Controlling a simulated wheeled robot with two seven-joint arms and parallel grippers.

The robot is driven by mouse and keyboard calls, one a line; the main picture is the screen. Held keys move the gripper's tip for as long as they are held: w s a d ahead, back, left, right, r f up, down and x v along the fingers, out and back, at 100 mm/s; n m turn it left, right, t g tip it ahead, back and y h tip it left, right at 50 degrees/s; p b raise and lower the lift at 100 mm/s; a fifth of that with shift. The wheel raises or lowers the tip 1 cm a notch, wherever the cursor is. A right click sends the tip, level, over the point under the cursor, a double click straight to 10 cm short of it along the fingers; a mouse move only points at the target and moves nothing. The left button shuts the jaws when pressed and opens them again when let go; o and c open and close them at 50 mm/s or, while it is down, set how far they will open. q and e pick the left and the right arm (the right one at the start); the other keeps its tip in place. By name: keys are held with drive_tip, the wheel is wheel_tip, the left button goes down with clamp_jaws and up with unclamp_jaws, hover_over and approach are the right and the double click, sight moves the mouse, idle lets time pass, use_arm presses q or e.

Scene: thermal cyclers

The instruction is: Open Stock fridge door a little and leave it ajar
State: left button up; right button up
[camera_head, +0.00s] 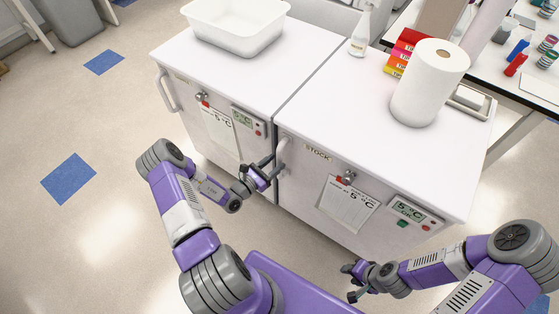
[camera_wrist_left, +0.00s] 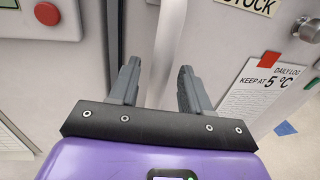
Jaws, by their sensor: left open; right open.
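The Stock fridge (camera_head: 305,190) is the right one of two white under-counter units, with a "STOCK" label (camera_head: 318,153) at the top left of its door. The door looks shut. Its white curved handle (camera_head: 283,152) is on the door's left edge. My left gripper (camera_head: 275,168) is at this handle. In the left wrist view the handle (camera_wrist_left: 170,50) runs between the two open fingers (camera_wrist_left: 160,85), with a gap visible on either side. My right gripper (camera_head: 355,282) is open and empty, low in front of the door's right part.
A second fridge (camera_head: 185,110) stands directly left. On top are a white tub (camera_head: 235,25), a spray bottle (camera_head: 360,35), a paper roll (camera_head: 430,85) and coloured boxes (camera_head: 403,52). The floor (camera_head: 100,140) at left is clear.

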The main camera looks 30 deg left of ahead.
sight(280, 160)
use_arm(q)
drive_tip(key=shift+x, duration=1.5)
clamp_jaws()
